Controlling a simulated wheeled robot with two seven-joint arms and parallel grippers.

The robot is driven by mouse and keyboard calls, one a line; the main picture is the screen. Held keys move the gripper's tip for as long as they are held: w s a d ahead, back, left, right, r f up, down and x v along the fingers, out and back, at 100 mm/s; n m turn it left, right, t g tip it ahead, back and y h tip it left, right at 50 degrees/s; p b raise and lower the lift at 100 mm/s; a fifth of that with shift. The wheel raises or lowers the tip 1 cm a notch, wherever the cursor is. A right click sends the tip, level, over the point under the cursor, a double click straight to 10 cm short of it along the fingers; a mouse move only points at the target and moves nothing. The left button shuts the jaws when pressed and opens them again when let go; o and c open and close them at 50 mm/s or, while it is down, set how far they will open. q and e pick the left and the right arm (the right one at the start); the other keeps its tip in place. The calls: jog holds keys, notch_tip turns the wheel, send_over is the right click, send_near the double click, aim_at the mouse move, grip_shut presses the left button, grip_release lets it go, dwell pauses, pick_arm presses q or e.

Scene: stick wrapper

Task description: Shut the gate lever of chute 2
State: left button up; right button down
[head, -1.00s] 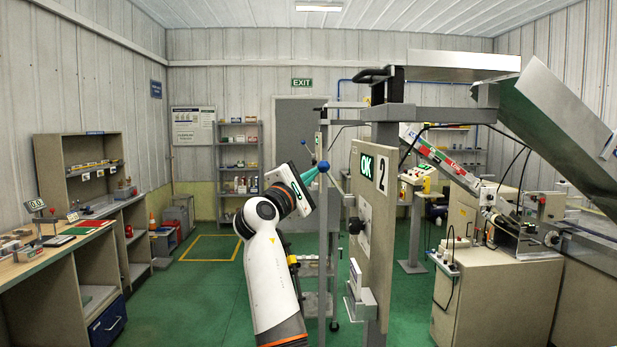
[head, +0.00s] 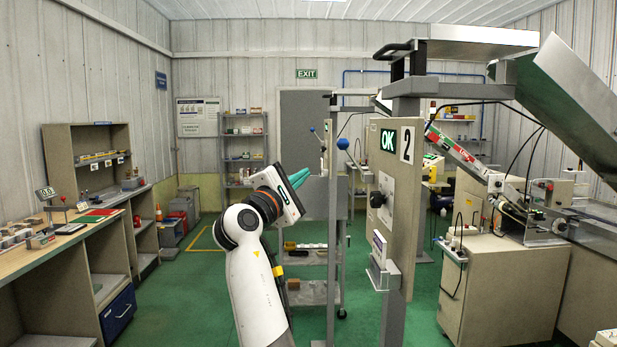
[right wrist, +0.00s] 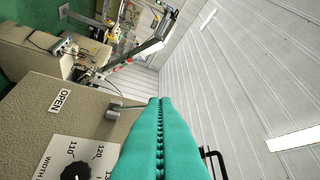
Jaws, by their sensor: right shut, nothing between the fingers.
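The chute 2 panel (head: 402,190) stands right of centre, with an "OK" display and a "2" sign on it. Its lever ends in a blue ball knob (head: 342,143) and slants up and left from the panel. My right gripper (head: 299,178) has teal fingers, shut and empty, left of and below the knob, apart from it in the picture. In the right wrist view the shut fingers (right wrist: 160,140) cover part of the scene. A grey lever arm (right wrist: 126,104) runs from the panel edge behind them, near an "OPEN" label (right wrist: 61,100); its end is hidden. My left gripper is out of view.
A black dial knob (head: 378,199) and a small bracket (head: 384,275) stick out from the panel. A second blue-ball lever (head: 312,130) and a grey cart (head: 310,292) stand behind. The workbench (head: 85,235) is at left.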

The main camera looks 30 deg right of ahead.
jog(key=v, duration=0.2)
jog(key=shift+a, duration=0.3)
jog(key=shift+a, duration=0.15)
